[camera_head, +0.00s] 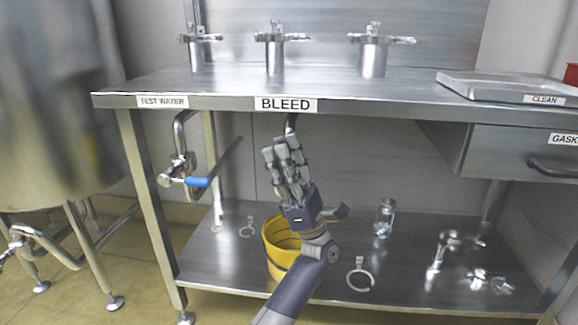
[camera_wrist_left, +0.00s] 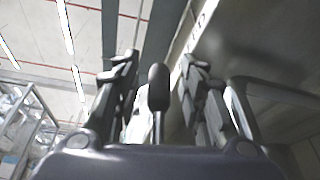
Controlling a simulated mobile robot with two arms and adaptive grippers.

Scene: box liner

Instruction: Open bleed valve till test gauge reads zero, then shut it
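The BLEED label (camera_head: 286,104) is on the front edge of the steel bench. Just below it a short bent pipe (camera_head: 291,122) comes down behind my left gripper (camera_head: 281,146). The gripper points up under the bench edge. In the left wrist view a dark rounded valve handle (camera_wrist_left: 159,88) stands between its two fingers, with gaps on both sides, so the gripper is open around it. The rest of the bleed valve is hidden behind the hand in the head view. I see no test gauge. My right gripper is not in view.
A yellow bucket (camera_head: 281,255) stands on the lower shelf behind my left forearm. A blue-handled valve (camera_head: 196,182) hangs under the TEST WATER label. A drawer (camera_head: 522,154) is at right.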

